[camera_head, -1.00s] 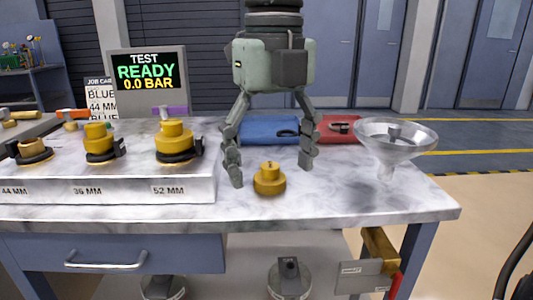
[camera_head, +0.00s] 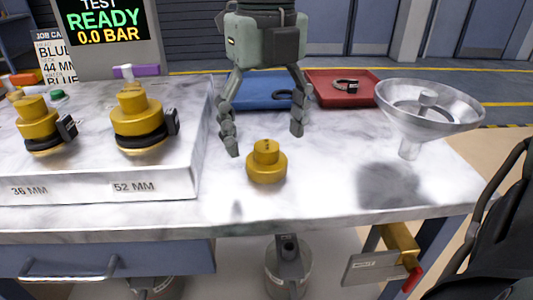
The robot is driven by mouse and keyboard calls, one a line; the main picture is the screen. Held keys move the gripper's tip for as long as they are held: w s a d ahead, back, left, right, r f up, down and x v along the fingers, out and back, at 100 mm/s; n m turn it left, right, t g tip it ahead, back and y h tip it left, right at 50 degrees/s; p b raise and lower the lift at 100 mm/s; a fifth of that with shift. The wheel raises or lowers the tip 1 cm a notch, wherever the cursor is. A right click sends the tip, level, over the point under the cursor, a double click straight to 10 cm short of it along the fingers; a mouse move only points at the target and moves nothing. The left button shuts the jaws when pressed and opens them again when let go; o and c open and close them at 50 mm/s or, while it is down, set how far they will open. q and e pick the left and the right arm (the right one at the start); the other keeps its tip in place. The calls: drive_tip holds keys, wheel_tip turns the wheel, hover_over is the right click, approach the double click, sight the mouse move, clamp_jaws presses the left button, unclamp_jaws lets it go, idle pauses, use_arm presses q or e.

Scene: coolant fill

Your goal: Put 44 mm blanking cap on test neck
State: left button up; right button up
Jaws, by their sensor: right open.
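A loose stepped brass cap (camera_head: 266,163) stands upright on the marble bench top, with small dark marks on its top that I cannot read. My right gripper (camera_head: 263,143) points down and is open and empty. Its two fingers show to the left and right of the cap, just behind or above it, and do not visibly touch it. Brass caps with black clamped rings stand at the 36 MM (camera_head: 38,126) and 52 MM (camera_head: 136,119) labels on the raised block. I cannot identify the test neck. My left gripper is not in view.
A display (camera_head: 108,25) reads TEST READY 0.0 BAR. A blue tray (camera_head: 262,85) and a red tray (camera_head: 325,80) lie behind the gripper. A dark object (camera_head: 500,225) fills the lower right edge. Bench around the cap is clear.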

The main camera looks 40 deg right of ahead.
sight(266, 164)
drive_tip(key=shift+d+f, duration=0.1)
drive_tip(key=shift+f, duration=1.25)
drive_tip(key=c, duration=1.1)
drive_tip(key=shift+r, duration=0.15)
